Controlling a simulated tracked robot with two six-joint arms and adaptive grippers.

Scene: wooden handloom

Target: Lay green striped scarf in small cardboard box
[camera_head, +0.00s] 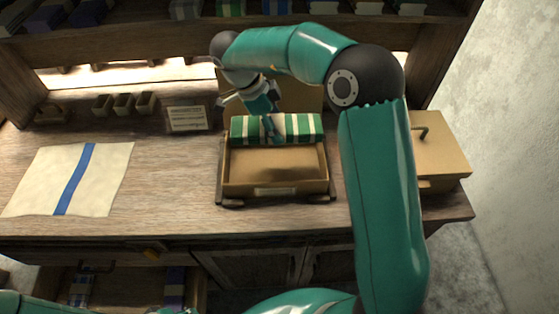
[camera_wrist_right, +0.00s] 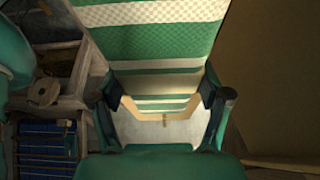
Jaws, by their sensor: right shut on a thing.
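The green striped scarf (camera_head: 298,128), a folded green bundle with cream stripes, lies across the back part of the small cardboard box (camera_head: 275,190). The box sits open on the wooden counter, and its front part is empty. My right gripper (camera_head: 269,124) comes down from above and is shut on the scarf. In the right wrist view the scarf (camera_wrist_right: 155,40) passes between the fingers of my right gripper (camera_wrist_right: 165,105). In the head view I cannot tell whether the scarf touches the box floor. My left gripper is out of view.
A cream cloth with a blue stripe (camera_head: 105,180) lies flat at the left. A small written card (camera_head: 187,118) and little wooden bins (camera_head: 124,104) stand behind. A closed tan box (camera_head: 440,150) stands at the right. Shelves of folded textiles (camera_head: 230,8) run along the back.

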